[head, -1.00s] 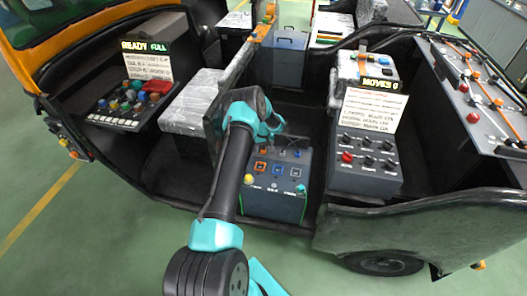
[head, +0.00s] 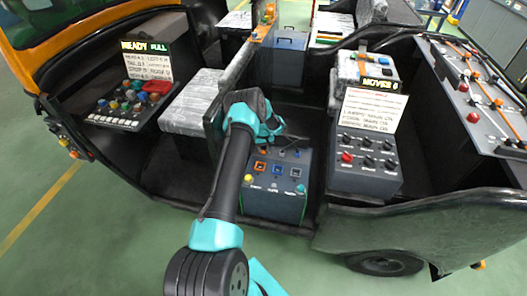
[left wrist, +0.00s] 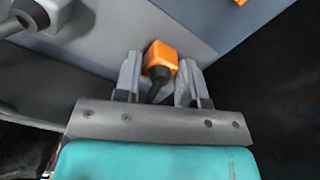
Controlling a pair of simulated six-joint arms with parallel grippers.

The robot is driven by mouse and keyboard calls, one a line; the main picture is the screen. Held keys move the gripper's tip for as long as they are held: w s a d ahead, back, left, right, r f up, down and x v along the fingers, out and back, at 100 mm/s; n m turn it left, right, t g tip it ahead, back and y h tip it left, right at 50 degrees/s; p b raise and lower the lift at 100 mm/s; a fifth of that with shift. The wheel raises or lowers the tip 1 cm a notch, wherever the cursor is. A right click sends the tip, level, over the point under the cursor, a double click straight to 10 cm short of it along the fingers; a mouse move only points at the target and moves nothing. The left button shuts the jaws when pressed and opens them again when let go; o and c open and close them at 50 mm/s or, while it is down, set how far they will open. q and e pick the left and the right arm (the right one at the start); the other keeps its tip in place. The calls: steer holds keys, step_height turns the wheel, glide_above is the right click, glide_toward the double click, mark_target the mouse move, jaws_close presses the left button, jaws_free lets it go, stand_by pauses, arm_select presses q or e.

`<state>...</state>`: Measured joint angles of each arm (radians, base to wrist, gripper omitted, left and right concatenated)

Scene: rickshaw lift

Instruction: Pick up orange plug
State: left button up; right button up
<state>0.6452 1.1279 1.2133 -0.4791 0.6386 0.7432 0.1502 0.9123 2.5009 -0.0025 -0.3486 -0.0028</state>
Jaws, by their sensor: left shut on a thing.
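The orange plug (left wrist: 160,57) is a small block with a dark cable or stem below it. It sits between the two grey fingers of my left gripper (left wrist: 162,77) in the left wrist view. The fingers are shut on it. In the head view my left gripper (head: 272,138) is over the back part of a dark panel box (head: 274,202), and its fingers are mostly hidden by the arm. The box top has an orange socket (head: 260,166), a blue one and a white one. My right gripper is not in view.
The box stands on the open vehicle floor. A control panel with a sign (head: 366,158) stands to its right, and a button panel (head: 135,102) with another sign is at the left. A grey wrapped seat (head: 193,100) is close to my left arm.

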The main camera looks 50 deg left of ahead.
arm_select(q)
steer(key=shift+c, duration=0.5)
steer(key=shift+r, duration=0.6)
step_height(320, 180, up, 2)
steer(key=shift+r, duration=0.15)
steer(key=s+d, duration=0.3)
steer(key=s+d+r, duration=0.1)
steer(key=s+d, duration=0.2)
steer(key=d, duration=0.1)
steer(key=s+d, duration=0.3)
steer(key=shift+s+d+r, duration=0.2)
steer(key=shift+d, duration=0.05)
steer(key=shift+s+d, duration=0.55)
steer(key=shift+d, duration=0.15)
steer(key=shift+c, duration=1.2)
